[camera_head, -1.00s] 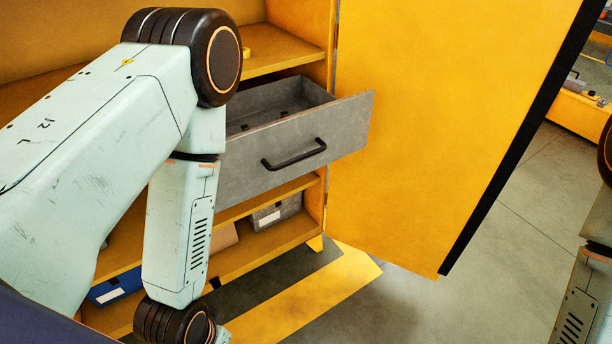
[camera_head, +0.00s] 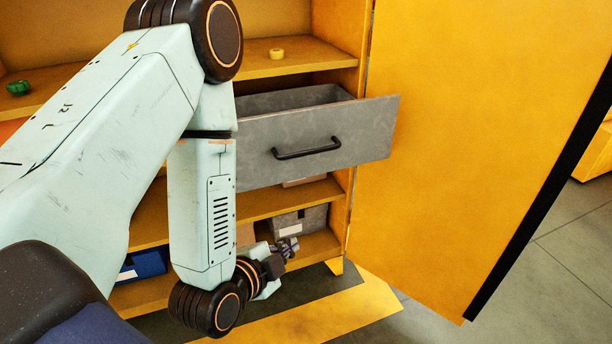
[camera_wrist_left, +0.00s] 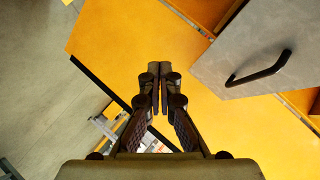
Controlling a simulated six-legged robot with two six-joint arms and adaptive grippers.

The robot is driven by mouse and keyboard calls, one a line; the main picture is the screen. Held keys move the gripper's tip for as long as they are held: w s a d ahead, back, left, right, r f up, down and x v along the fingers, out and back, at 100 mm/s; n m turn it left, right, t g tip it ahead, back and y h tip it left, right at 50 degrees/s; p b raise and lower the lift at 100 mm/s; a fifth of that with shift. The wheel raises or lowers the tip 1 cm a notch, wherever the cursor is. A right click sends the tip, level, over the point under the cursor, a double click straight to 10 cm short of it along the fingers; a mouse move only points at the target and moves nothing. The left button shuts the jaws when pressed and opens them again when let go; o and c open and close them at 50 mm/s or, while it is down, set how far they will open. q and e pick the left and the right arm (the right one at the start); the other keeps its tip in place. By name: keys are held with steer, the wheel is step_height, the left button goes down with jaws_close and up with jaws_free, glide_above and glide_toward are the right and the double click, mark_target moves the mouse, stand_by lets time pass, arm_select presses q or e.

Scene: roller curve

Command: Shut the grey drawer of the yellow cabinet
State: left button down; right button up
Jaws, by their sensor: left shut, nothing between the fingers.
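The grey drawer (camera_head: 355,130) sticks out of the yellow cabinet (camera_head: 345,200), with its open top showing. Its black bar handle (camera_head: 307,148) is on the front face. My left gripper (camera_head: 290,246) is below the drawer front in the head view, small and partly hidden by its own wrist. In the left wrist view the left gripper (camera_wrist_left: 157,68) has its fingertips together with nothing between them. The drawer front (camera_wrist_left: 240,60) and handle (camera_wrist_left: 258,70) lie to the right of the fingers there, apart from them. My right gripper is not visible.
The open yellow cabinet door (camera_head: 460,130) stands right of the drawer. A yellow roll (camera_head: 276,54) and a green item (camera_head: 18,88) lie on the upper shelf. A grey bin (camera_head: 300,222) and a blue bin (camera_head: 150,262) sit on lower shelves. Floor is clear at right.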

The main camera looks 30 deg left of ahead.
arm_select(q)
step_height(320, 180, up, 8)
steer(key=w+a+m+t+y+b, duration=0.1)
steer(key=w+a+m+t+b, duration=0.1)
steer(key=m+t, duration=0.3)
steer(key=m+b, duration=0.1)
steer(key=b, duration=0.5)
glide_toward(298, 163)
steer(key=w+d+r, duration=0.2)
steer(key=w+d, duration=0.2)
steer(key=w, duration=0.1)
steer(key=shift+w+a+b, duration=0.3)
steer(key=shift+w+a, duration=0.45)
steer(key=shift+a, duration=0.25)
steer(key=shift+w+a, duration=0.35)
steer(key=shift+a, duration=0.05)
steer(key=shift+w, duration=0.15)
steer(key=shift+a, duration=0.1)
